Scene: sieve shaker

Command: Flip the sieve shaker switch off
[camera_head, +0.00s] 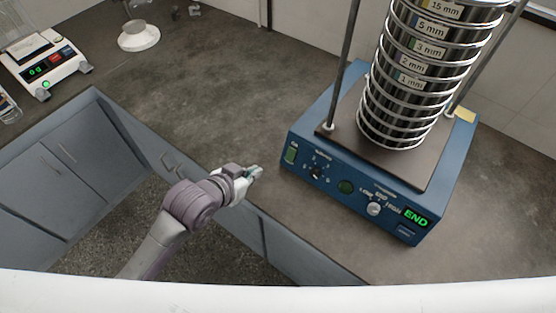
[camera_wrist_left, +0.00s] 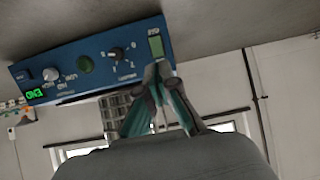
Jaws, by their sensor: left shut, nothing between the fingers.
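The blue sieve shaker (camera_head: 350,190) stands on the counter at the right in the head view, with a stack of steel sieves (camera_head: 415,75) on top. Its green switch (camera_head: 291,154) is at the left end of the front panel, and it also shows in the left wrist view (camera_wrist_left: 156,45), upside down. My left gripper (camera_head: 255,171) is shut and empty, left of the panel and apart from the switch in the head view. In the wrist view its fingertips (camera_wrist_left: 158,70) appear just beside the switch. A green END display (camera_head: 415,218) is lit. My right gripper is not in view.
A white scale (camera_head: 47,68) with a green display stands at the far left. A white-based stand (camera_head: 138,37) is at the back. Grey cabinets (camera_head: 75,165) lie below the counter edge. The counter (camera_head: 210,80) between scale and shaker is clear.

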